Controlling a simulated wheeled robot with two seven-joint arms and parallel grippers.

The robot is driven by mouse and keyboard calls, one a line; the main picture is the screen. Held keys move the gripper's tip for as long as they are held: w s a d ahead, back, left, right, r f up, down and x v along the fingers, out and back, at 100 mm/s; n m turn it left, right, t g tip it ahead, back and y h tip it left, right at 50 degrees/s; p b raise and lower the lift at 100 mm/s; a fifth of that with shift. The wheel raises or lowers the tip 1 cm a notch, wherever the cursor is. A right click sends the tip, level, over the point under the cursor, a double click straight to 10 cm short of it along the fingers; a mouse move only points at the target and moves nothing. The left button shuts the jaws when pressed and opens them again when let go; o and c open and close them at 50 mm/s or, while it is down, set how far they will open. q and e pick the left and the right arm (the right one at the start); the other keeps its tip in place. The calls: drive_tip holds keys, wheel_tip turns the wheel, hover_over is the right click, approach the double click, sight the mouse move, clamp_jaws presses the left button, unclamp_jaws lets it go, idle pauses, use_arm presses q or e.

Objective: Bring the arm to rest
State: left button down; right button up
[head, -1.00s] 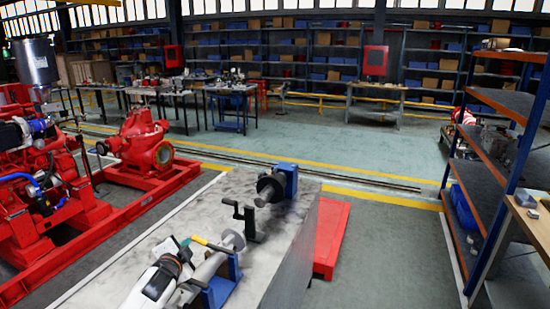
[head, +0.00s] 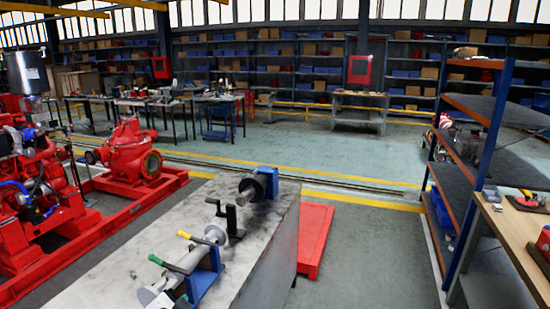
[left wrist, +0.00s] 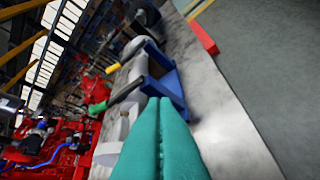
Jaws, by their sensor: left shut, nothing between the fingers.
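My left gripper (left wrist: 160,103) shows in the left wrist view as two long teal fingers pressed together, with nothing between them. Beyond its tips are a blue stand (left wrist: 166,82), a yellow handle (left wrist: 113,68) and a green handle (left wrist: 97,107). In the head view, the blue stand (head: 206,276) holds a grey shaft (head: 190,260) on the workbench (head: 258,264), with the yellow handle (head: 195,238) and green handle (head: 157,260) beside it. Little or nothing of my left arm can be made out at the lower edge there. My right gripper is out of view.
A black crank-like fixture (head: 232,218) and a blue block with a dark round part (head: 262,184) stand farther along the bench. A red pumpset (head: 130,155) is at left. Blue-and-orange shelving (head: 478,130) and a wooden table (head: 520,230) are at right. Open floor lies beyond the bench.

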use_arm(q)
drive_tip(key=s+d+f+n+g, duration=0.2)
drive_tip(key=s+f, duration=0.1)
drive_tip(key=s, duration=0.6)
drive_tip(key=s+d+f+n+g, duration=0.1)
drive_tip(key=s+d+f+g, duration=0.15)
drive_tip(key=s, duration=0.55)
drive_tip(key=s+n+g, duration=0.4)
drive_tip(key=s+g, duration=0.1)
drive_tip(key=s, duration=1.6)
wheel_tip(320, 180, down, 27)
drive_tip(key=b, duration=0.2)
drive_tip(key=s+a+f+g+b, duration=0.2)
drive_tip(key=s+a+f, duration=0.1)
drive_tip(key=s+f, duration=1.4)
wheel_tip(320, 180, down, 3)
drive_tip(key=shift+s+a+r+b, duration=0.15)
drive_tip(key=shift+s+a+b, duration=0.05)
drive_tip(key=shift+a+b, duration=0.1)
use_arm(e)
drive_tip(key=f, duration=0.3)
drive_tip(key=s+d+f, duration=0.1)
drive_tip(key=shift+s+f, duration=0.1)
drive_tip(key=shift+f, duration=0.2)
